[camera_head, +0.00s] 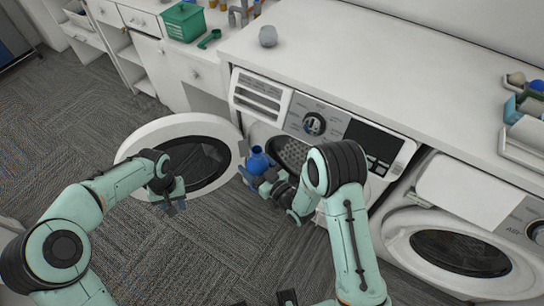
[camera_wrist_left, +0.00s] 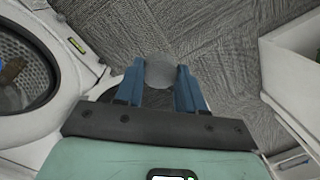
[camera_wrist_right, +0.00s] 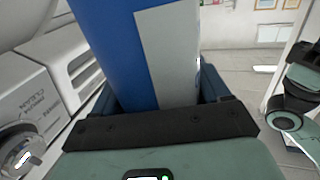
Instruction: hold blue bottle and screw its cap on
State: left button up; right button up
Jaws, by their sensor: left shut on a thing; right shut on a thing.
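The blue bottle (camera_head: 257,160) is in front of the open washing machine in the head view, its neck pointing up. My right gripper (camera_head: 258,177) is shut on it. In the right wrist view the bottle (camera_wrist_right: 118,45), with a pale label, stands between the fingers (camera_wrist_right: 160,90). My left gripper (camera_head: 174,198) is to the left of the bottle, apart from it, in front of the round open door. In the left wrist view its blue fingers (camera_wrist_left: 160,80) are shut on a round grey cap (camera_wrist_left: 160,71). The cap is too small to make out in the head view.
The open washer door (camera_head: 190,188) stands behind my left gripper. A second washer door (camera_head: 460,255) is at the right. The long white counter (camera_head: 370,65) holds a grey round object (camera_head: 268,36). A green basket (camera_head: 184,20) is at the back left. Carpet floor is clear below.

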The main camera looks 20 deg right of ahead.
jog(key=a+n+g+y, duration=0.1)
jog(key=a+f+n+y, duration=0.1)
jog(key=a, duration=0.1)
jog(key=a+n+g+y, duration=0.1)
jog(key=a+y, duration=0.1)
jog(key=shift+w+a+f+g, duration=0.2)
jog(key=shift+w+g, duration=0.1)
jog(key=shift+w, duration=0.1)
pick_arm(q)
jog(key=w+d+r+n, duration=0.2)
jog(key=d+r+n, duration=0.1)
jog(key=d+r, duration=0.7)
jog(key=w+d+r+n, duration=0.3)
jog(key=d+r+n, duration=0.1)
jog(key=d+r, duration=0.6)
jog(key=shift+d+t+h, duration=0.3)
jog(key=shift+d+h, duration=0.1)
jog(key=shift+d, duration=0.65)
notch_tip(320, 180, down, 4)
jog(key=shift+f, duration=0.1)
